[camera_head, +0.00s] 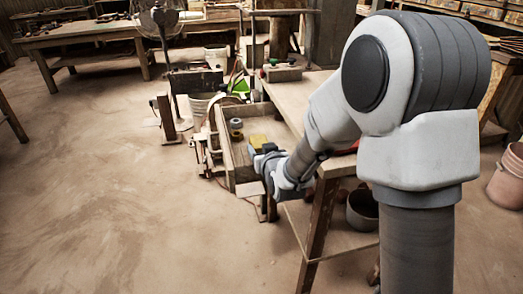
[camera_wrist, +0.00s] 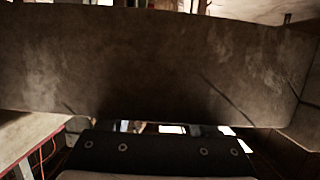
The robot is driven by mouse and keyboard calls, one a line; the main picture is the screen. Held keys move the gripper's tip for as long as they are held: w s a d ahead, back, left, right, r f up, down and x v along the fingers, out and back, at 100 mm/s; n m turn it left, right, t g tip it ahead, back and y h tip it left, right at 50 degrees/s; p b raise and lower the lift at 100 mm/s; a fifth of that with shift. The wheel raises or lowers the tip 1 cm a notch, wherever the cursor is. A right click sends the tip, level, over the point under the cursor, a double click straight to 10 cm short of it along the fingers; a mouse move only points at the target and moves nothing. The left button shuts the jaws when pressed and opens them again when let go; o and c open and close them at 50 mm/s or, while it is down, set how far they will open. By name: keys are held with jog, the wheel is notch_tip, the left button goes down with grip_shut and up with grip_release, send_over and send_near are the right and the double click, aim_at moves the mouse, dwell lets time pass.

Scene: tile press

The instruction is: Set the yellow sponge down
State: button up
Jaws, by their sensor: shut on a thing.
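The yellow sponge (camera_head: 257,141) shows in the head view at the end of my gripper (camera_head: 262,155), over the open wooden box beside the workbench. My gripper is shut on it. The dark jaws cover part of the sponge, and its underside is hidden, so I cannot tell whether it touches anything below. In the wrist view the dark gripper body (camera_wrist: 160,152) shows at the bottom, and no yellow is visible there.
The wooden box (camera_head: 225,148) has raised walls and holds small round grey items (camera_head: 236,124). The workbench (camera_head: 292,101) stands right of it. A broad brownish surface (camera_wrist: 150,60) fills much of the wrist view. Open floor (camera_head: 100,190) lies to the left.

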jog(key=shift+f+b, duration=0.4)
jog(key=shift+b, duration=0.15)
jog(key=shift+s+f+b, duration=0.2)
jog(key=shift+f+b, duration=0.15)
jog(key=o, duration=1.3)
jog(key=shift+d+f, duration=0.1)
jog(key=shift+c, duration=0.2)
jog(key=shift+r+p, duration=0.55)
jog(key=shift+p, duration=0.3)
jog(key=b+v, duration=0.3)
jog(key=v, duration=0.8)
jog(key=shift+s+r, duration=0.25)
jog(key=shift+r, duration=0.2)
